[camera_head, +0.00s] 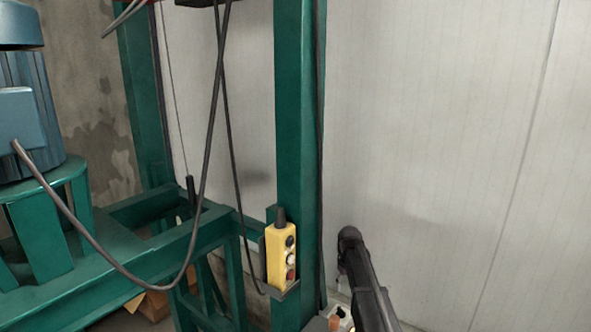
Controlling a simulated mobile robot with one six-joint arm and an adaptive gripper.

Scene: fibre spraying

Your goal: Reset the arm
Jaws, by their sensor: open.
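Part of my dark arm (368,285) shows at the bottom, right of the green post, in front of the pale wall. It rises from the lower edge to a rounded joint. My gripper's fingers do not show in the head view. A yellow push-button pendant (278,258) stands upright in a small holder on the green post (298,130). It has dark, white and red buttons on its face, and my arm is apart from it.
A green steel frame (85,275) fills the left, with a blue motor (28,110) on a green stand. Dark cables (212,130) hang in loops left of the post. A cardboard box (155,306) lies below. The pale panel wall (450,130) at right is bare.

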